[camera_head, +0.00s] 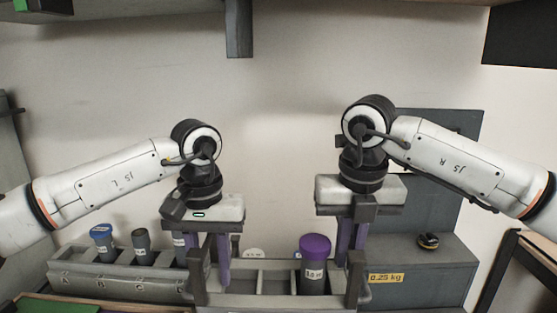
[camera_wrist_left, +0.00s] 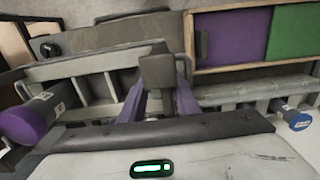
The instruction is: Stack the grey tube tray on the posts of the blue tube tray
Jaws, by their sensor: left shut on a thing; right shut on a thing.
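The grey tube tray (camera_head: 275,300) is at the bottom middle of the head view, cut off by the frame's lower edge. A tube with a purple cap (camera_head: 314,249) stands in it towards the right. My left gripper (camera_head: 212,274) is shut on the tray's left end. My right gripper (camera_head: 350,260) is shut on its right end. In the left wrist view, the tray (camera_wrist_left: 82,68) shows with the purple-capped tube (camera_wrist_left: 32,118), and my left gripper's purple fingers (camera_wrist_left: 158,98) flank a grey upright. I cannot make out the blue tube tray or its posts in either view.
A grey rack (camera_head: 110,275) lettered A, B, C stands behind at the left. It holds a blue-capped tube (camera_head: 102,240) and a grey-capped tube (camera_head: 141,246). A grey block labelled 0.25 kg (camera_head: 435,280) stands at the right. Purple and green panels (camera_wrist_left: 235,38) lie in a wooden frame.

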